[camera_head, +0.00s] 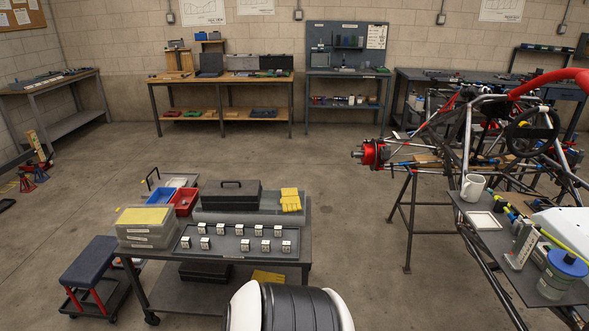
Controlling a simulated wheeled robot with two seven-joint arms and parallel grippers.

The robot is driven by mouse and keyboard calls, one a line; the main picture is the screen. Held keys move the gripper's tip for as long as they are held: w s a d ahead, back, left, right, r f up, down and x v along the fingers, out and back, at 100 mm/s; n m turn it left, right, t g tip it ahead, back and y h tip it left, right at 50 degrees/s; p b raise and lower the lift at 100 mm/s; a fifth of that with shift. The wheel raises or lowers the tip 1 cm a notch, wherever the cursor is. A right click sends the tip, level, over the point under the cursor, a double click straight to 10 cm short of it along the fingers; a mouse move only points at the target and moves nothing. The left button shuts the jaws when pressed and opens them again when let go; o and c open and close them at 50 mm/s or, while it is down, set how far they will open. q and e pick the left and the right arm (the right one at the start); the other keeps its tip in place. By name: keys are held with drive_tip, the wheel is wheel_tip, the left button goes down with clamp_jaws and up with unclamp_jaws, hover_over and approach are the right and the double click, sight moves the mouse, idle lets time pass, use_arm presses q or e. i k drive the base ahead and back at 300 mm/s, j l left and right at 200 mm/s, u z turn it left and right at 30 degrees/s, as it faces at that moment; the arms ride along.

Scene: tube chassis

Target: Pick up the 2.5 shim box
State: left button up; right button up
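Several small white shim boxes with dark markings stand in two rows on a dark tray (225,246) on the cart. The back row runs from a left box (202,228) to a right box (277,231). The front row runs from a left box (185,242) to a right box (286,246), with a wider gap left of its middle. The markings are too small to read, so I cannot tell which box is the 2.5 one. Neither of my grippers is in view.
On the cart, a black case (230,195), yellow gloves (290,200), a red bin (184,202), a blue bin (158,196) and a lidded grey box (145,227) surround the tray. A padded stool (88,262) stands left. The tube chassis (470,130) stands right, with open floor between.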

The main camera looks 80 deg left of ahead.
sight(266, 245)
drive_tip(key=u, duration=2.9)
drive_tip(key=i+l+z, duration=0.15)
drive_tip(key=i+z, duration=0.2)
drive_tip(key=i, duration=0.4)
drive_tip(key=i+z, duration=0.3)
drive_tip(key=i, duration=0.4)
